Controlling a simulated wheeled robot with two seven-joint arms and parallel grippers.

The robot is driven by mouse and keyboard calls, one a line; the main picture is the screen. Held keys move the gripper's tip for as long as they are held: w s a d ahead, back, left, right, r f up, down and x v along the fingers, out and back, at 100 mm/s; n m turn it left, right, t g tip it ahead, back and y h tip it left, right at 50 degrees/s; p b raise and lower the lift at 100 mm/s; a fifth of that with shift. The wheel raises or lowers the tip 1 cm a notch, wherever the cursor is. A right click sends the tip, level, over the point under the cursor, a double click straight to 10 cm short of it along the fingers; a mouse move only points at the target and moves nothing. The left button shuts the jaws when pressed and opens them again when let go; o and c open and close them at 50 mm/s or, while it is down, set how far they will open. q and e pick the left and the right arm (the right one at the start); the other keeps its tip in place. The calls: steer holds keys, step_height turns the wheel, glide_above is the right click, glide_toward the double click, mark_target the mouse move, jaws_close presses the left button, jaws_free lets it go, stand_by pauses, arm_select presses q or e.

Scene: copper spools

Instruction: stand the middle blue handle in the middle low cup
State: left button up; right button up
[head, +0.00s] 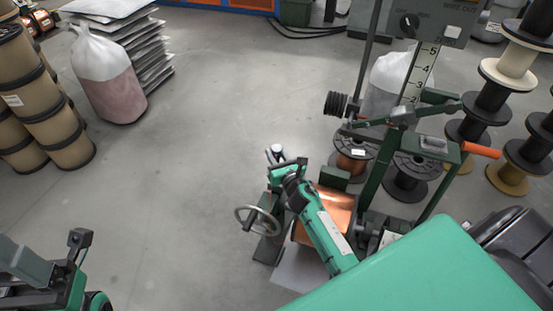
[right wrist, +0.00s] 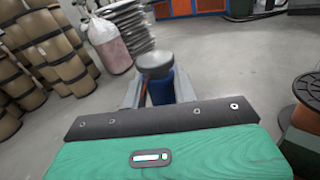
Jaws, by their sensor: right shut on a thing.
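My right gripper (head: 276,157) is in the middle of the head view, its tips beside the green wrist. In the right wrist view its jaws (right wrist: 159,92) are shut on a blue handle (right wrist: 160,90) with a round grey end (right wrist: 155,64), held above the floor. In the head view only a small pale and dark end (head: 277,150) shows between the fingers. Part of my left arm (head: 68,285) is at the lower left; I cannot make out its fingertips. I cannot make out the middle low cup or other blue handles in either view.
A handwheel (head: 257,221) and a copper-wound spool (head: 337,207) are just below the right gripper. A green wire machine (head: 376,172) and stacked spools (head: 492,95) stand to the right. Brown drums (head: 45,105) and a pinkish sack (head: 108,80) stand left. The floor between is clear.

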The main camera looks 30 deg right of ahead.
steer(key=shift+w+d+f+b, duration=0.25)
steer(key=shift+w+f+b, duration=0.15)
steer(key=shift+w, duration=0.15)
steer(key=shift+w+d+f+b, duration=0.25)
steer(key=shift+w+f+b, duration=0.15)
steer(key=shift+w, duration=0.2)
steer(key=shift+w+d+f+b, duration=0.3)
steer(key=shift+w+b, duration=0.15)
steer(key=shift+w, duration=0.1)
steer(key=shift+a, duration=0.1)
steer(key=shift+n+b, duration=0.3)
steer(key=shift+b, duration=0.15)
steer(key=shift+f, duration=0.1)
steer(key=shift+s+f+b, duration=0.45)
steer(key=shift+f+b, duration=0.3)
steer(key=shift+b, duration=0.1)
steer(key=shift+s+f+b, duration=0.45)
steer(key=shift+f+b, duration=0.25)
steer(key=shift+b, duration=0.1)
